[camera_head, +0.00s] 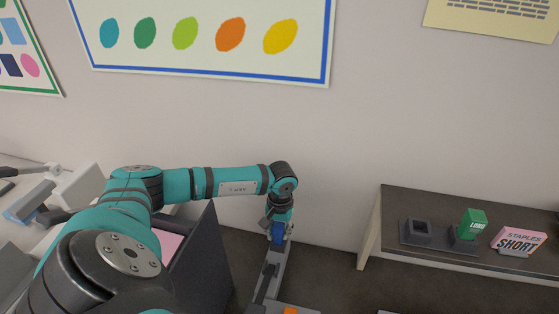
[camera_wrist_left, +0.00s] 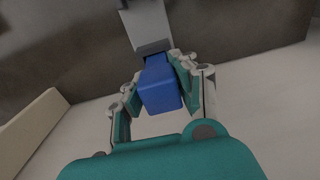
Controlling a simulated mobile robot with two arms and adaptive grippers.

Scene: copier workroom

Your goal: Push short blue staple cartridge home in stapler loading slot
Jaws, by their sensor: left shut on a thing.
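My left gripper (camera_head: 277,232) is at the far end of a long grey stapler arm (camera_head: 264,277) that stretches back from the bottom of the head view. The gripper is shut on the short blue cartridge (camera_head: 278,236). In the left wrist view, the blue cartridge (camera_wrist_left: 158,88) sits between the two fingers (camera_wrist_left: 160,82), its far end against a light grey part (camera_wrist_left: 150,30) of the stapler. How deep it sits in the slot cannot be told. My right gripper is not in view.
A dark shelf (camera_head: 400,202) at the right bears a dark holder (camera_head: 418,232), a green LONG cartridge (camera_head: 472,225) and a pink STAPLES SHORT sign (camera_head: 518,240). A dark grey panel (camera_head: 205,265) stands left of the stapler. The wall is close behind the gripper.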

